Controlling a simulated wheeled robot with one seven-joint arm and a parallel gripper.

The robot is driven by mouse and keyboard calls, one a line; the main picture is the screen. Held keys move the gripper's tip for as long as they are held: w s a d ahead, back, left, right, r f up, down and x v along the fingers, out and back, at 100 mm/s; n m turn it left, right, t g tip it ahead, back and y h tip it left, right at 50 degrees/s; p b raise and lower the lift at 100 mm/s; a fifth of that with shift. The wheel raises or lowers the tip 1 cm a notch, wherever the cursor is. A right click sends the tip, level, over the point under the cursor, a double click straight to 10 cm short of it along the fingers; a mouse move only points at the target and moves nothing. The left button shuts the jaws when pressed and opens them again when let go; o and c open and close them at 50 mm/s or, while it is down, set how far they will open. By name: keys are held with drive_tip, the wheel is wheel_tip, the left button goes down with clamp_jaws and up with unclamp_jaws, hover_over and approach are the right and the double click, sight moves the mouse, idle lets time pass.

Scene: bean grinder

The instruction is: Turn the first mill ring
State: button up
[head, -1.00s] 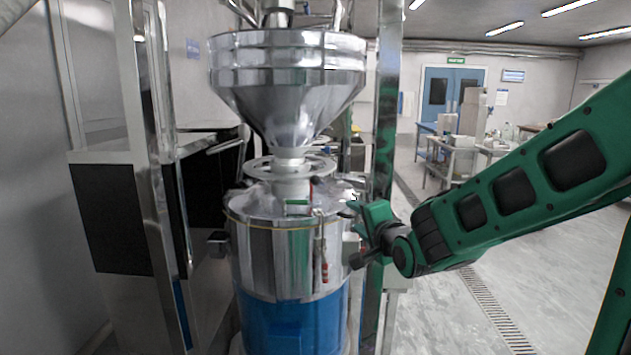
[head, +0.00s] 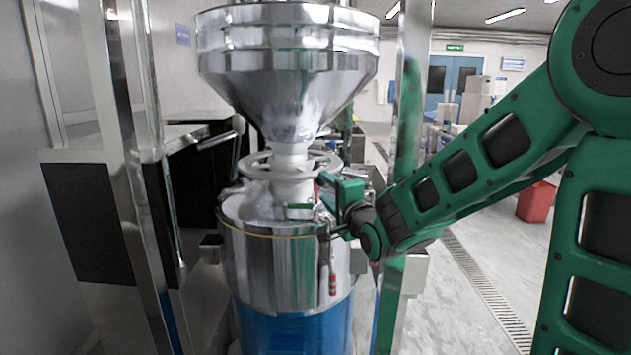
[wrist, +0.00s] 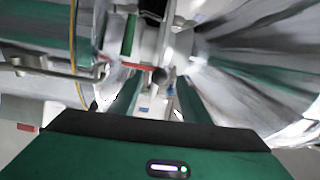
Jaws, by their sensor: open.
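The mill ring (head: 262,165) is a pale metal handwheel around the white neck under the steel hopper, seen in the head view. It lies roughly level above the mill's lid. My gripper (head: 328,188) is at the ring's right side, slightly below its rim. In the wrist view my gripper (wrist: 157,92) has its two green fingers apart. A dark round knob (wrist: 159,75) and a red bar (wrist: 130,64) show at or between the fingertips. I cannot tell whether the fingers touch anything. The ring is hard to make out in the wrist view.
The steel hopper (head: 285,75) hangs just above the ring. The steel and blue mill body (head: 275,265) stands below. A metal post (head: 405,130) rises close behind my arm. A steel frame and dark cabinet (head: 95,220) stand left. Open floor lies right, with a red bin (head: 536,202).

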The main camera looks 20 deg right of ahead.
sight(318, 179)
drive_tip(key=w, duration=0.8)
drive_tip(key=shift+w, duration=0.3)
clamp_jaws()
